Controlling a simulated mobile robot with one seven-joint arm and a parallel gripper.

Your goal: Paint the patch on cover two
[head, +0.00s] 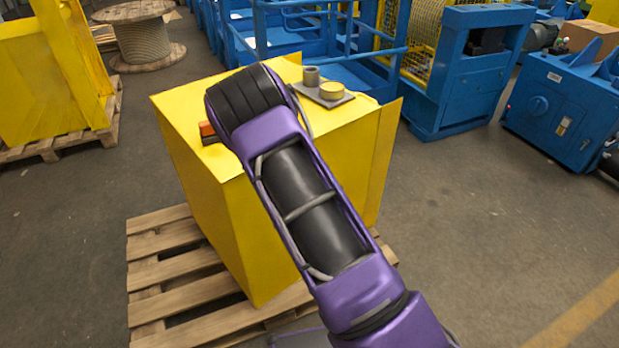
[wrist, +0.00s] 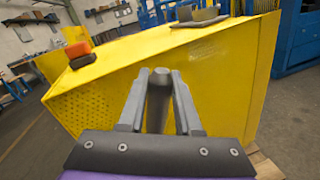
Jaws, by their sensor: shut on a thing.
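A large yellow cover (head: 225,215) stands on a wooden pallet under my arm; I cannot tell whether it is cover two. In the wrist view its plain yellow face (wrist: 235,90) fills the middle, and a dotted area (wrist: 92,108) shows at the left. In the head view my arm hides the gripper. A grey plate (head: 345,99) on the cover top bears a grey cup (head: 311,75) and a yellow tin (head: 331,90).
An orange and dark block (head: 207,131) lies on the cover's top left. The wooden pallet (head: 165,265) juts out below. Another yellow cover (head: 50,80) stands on a pallet at left. Blue machines (head: 468,70) stand behind. The floor at right (head: 480,220) is clear.

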